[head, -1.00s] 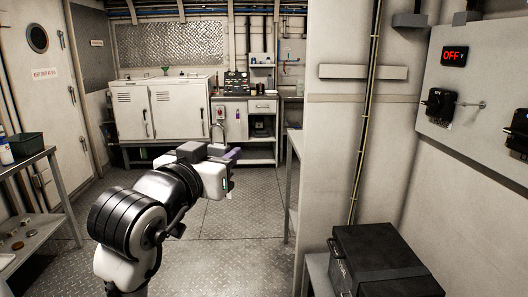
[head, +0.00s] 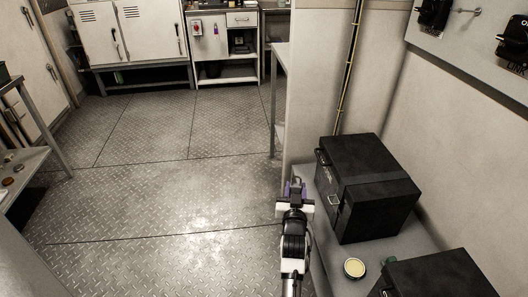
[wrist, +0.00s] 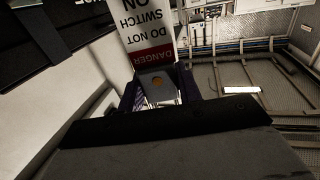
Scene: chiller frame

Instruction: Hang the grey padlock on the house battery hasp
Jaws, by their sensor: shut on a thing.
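My gripper (head: 295,187) points away from me, low beside the left side of a black case. In the wrist view its purple fingers (wrist: 158,92) are shut on a light grey piece with a round brass-coloured spot, which I take for the grey padlock (wrist: 157,82); its shackle is not clear. A white tag (wrist: 147,28) with a red DANGER band, reading upside down, extends beyond it. Two black switches, one at left (head: 433,12) and one at right (head: 513,38), are on the grey wall panel. I cannot tell which is the house battery's; no hasp label is readable.
A large black case (head: 367,190) with a strap and side latch stands on a grey bench (head: 325,222). A second black case (head: 440,277) and a round yellowish tin (head: 354,268) are nearer. The metal floor (head: 170,190) to the left is open.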

